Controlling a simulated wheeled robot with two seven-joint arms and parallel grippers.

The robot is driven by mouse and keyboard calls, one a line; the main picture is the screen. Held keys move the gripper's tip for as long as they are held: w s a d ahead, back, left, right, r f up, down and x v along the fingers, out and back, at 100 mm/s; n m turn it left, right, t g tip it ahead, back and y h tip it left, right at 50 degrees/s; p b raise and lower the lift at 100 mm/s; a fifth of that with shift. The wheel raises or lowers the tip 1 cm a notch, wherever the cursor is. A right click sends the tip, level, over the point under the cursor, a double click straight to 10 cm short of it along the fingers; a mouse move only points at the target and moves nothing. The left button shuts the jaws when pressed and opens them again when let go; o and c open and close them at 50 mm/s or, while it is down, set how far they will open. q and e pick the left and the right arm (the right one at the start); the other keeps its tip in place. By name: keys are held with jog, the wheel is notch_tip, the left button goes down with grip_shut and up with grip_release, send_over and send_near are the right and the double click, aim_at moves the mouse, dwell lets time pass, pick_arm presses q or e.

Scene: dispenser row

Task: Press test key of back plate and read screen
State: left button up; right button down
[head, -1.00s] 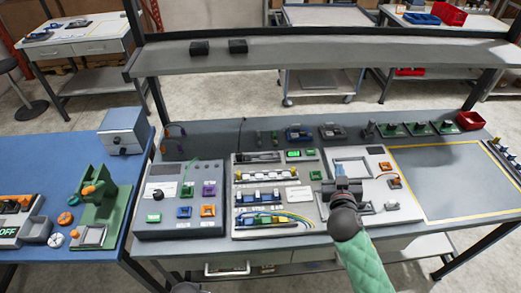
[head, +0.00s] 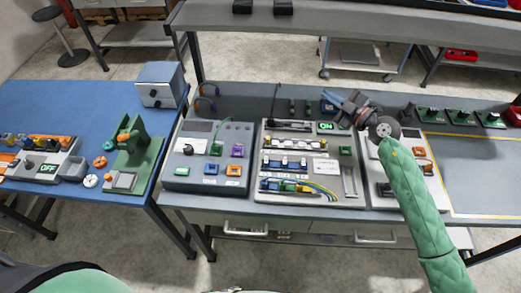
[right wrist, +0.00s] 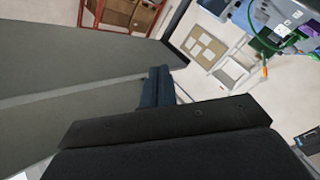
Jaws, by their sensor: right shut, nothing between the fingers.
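The middle panel (head: 259,190) lies on the grey bench and carries a small screen (head: 327,127) lit green, which appears to read ON. A green key (head: 346,150) sits below the screen, near the panel's right side. I cannot tell from the labels which key is the test key. My right gripper (head: 331,97) is shut and empty, held above the back right part of the bench, beyond the screen and apart from the panel. In the right wrist view its dark fingers (right wrist: 158,88) show with nothing between them. My left gripper is out of view.
A grey panel (head: 190,160) with coloured keys stands left of the middle panel. The right panel (head: 433,185) is partly hidden by my right arm. A blue table (head: 70,105) at left holds a unit whose screen (head: 48,167) reads OFF. A shelf (head: 300,38) spans the back.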

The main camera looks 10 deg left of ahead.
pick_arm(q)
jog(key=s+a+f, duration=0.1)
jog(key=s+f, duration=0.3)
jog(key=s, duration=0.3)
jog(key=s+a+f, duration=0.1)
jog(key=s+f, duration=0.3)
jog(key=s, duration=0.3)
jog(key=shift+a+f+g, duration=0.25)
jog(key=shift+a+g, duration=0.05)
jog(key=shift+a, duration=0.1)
pick_arm(e)
jog(key=w+d+f+g+h, duration=0.4)
jog(key=w+d+f+h, duration=0.3)
jog(key=d, duration=0.3)
jog(key=shift+d+f+m+g+h, duration=0.2)
jog(key=shift+d+m+g+h, duration=0.2)
